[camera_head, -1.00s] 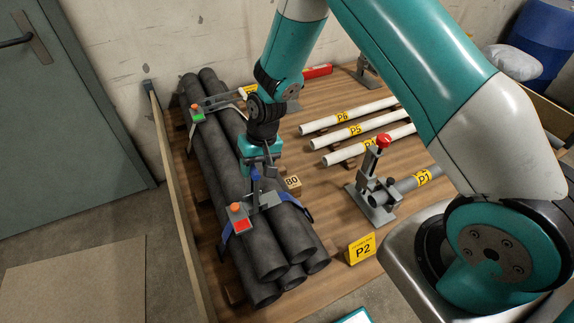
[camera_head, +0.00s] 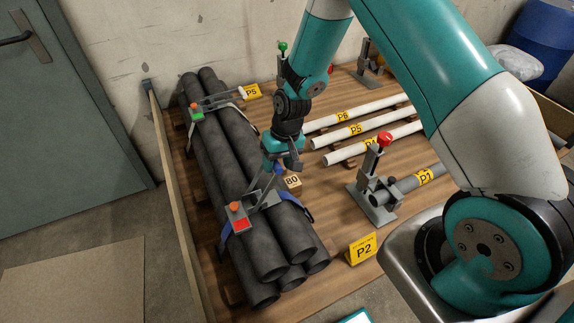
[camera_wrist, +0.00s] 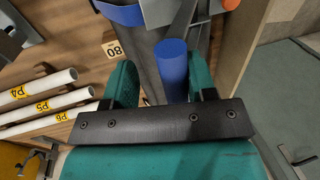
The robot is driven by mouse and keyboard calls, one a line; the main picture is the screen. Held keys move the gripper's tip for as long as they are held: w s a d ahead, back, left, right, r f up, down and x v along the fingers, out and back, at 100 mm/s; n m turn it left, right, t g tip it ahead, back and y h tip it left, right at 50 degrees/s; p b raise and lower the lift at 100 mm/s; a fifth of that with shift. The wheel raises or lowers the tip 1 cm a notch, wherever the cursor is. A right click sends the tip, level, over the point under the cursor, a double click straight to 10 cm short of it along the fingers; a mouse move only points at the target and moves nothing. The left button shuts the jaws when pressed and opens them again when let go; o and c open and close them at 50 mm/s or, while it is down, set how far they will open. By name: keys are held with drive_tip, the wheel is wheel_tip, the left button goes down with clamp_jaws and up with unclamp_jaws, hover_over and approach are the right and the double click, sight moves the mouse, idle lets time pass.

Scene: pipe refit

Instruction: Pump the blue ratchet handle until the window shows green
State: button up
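The ratchet on the front strap has a red window (camera_head: 241,224) and an orange button (camera_head: 235,206). Its lever leans up and to the right, with its upper end at my gripper (camera_head: 284,163). In the wrist view the blue handle (camera_wrist: 173,66) stands between the two teal fingers of my gripper (camera_wrist: 163,80), closer to the right finger. A gap shows between the handle and the left finger, so the fingers look apart rather than clamped. The handle's lower part is hidden behind the dark palm bar.
The strap holds a stack of dark pipes (camera_head: 262,245). A second ratchet farther back shows a green window (camera_head: 197,115). White pipes (camera_head: 360,130) lie to the right, near a clamp stand with a red knob (camera_head: 384,139). A tag reading 80 (camera_head: 292,182) is close to my gripper.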

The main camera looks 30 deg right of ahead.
drive_tip(key=d+f, duration=0.1)
drive_tip(key=d+f+b, duration=0.1)
drive_tip(key=shift+d, duration=0.3)
idle(0.3)
drive_tip(key=shift+r, duration=0.1)
drive_tip(key=a+r, duration=0.1)
drive_tip(key=a+r+p, duration=0.1)
drive_tip(key=shift+a, duration=0.3)
